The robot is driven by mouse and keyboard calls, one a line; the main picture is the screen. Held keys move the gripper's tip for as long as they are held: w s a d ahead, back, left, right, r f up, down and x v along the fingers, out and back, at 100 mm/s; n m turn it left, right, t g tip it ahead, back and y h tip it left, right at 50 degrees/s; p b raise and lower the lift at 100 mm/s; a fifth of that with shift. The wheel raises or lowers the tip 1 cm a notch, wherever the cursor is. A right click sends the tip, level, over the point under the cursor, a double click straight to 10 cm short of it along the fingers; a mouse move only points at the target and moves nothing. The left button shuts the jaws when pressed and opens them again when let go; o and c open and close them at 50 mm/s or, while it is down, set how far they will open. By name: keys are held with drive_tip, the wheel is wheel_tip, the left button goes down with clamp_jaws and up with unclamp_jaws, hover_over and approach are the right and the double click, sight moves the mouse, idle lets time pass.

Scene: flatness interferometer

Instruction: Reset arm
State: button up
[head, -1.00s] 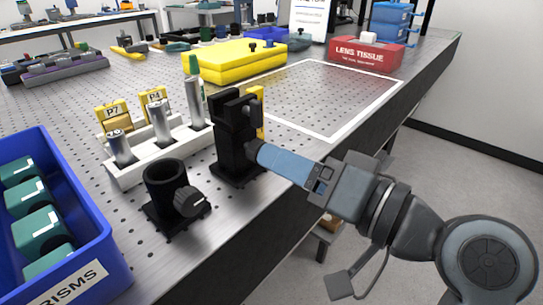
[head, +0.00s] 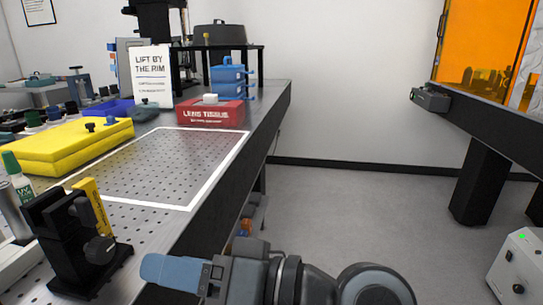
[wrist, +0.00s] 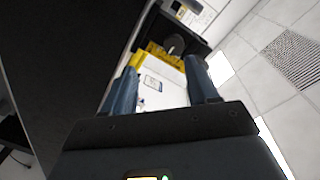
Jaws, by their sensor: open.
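My arm reaches in from the bottom of the head view, with my gripper (head: 160,270) low beside the front edge of the optical table (head: 150,205). In the wrist view my gripper (wrist: 163,92) shows its two blue fingers spread apart. Nothing is seen held between them. A black post mount (head: 75,245) with a knob and a yellow tag stands on the table, left of my gripper and apart from it in the head view. Past the fingers, the wrist view shows a yellow-edged pale thing and a dark round part, which I cannot identify surely.
A yellow case (head: 65,143), a red lens tissue box (head: 210,112) and blue stacked boxes (head: 229,78) stand along the table. A white outlined square (head: 165,165) is empty. Open floor (head: 345,220) lies right, before another dark table (head: 490,125).

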drive_tip(key=s+d+f+m+t+h+p, duration=0.25)
drive_tip(key=d+f+m+t+h, duration=0.2)
drive_tip(key=d+f, duration=0.45)
drive_tip(key=s+d+f+m+t+h+p, duration=0.2)
drive_tip(key=s+d+f+m+t+h, duration=0.3)
drive_tip(key=d, duration=0.7)
drive_tip(key=s+d+r+n+t+h+p, duration=0.1)
drive_tip(key=s+d+r+h, duration=0.3)
drive_tip(key=s, duration=0.6)
drive_tip(key=s+d+r+n+t+h+p, duration=0.1)
drive_tip(key=s+d+r+t+h+p, duration=0.1)
drive_tip(key=s+d, duration=0.7)
wheel_tip(320, 180, up, 2)
drive_tip(key=shift+s+d+r+n+h+p, duration=0.15)
drive_tip(key=shift+s+n+h+p, duration=0.25)
drive_tip(key=shift+s+h, duration=0.45)
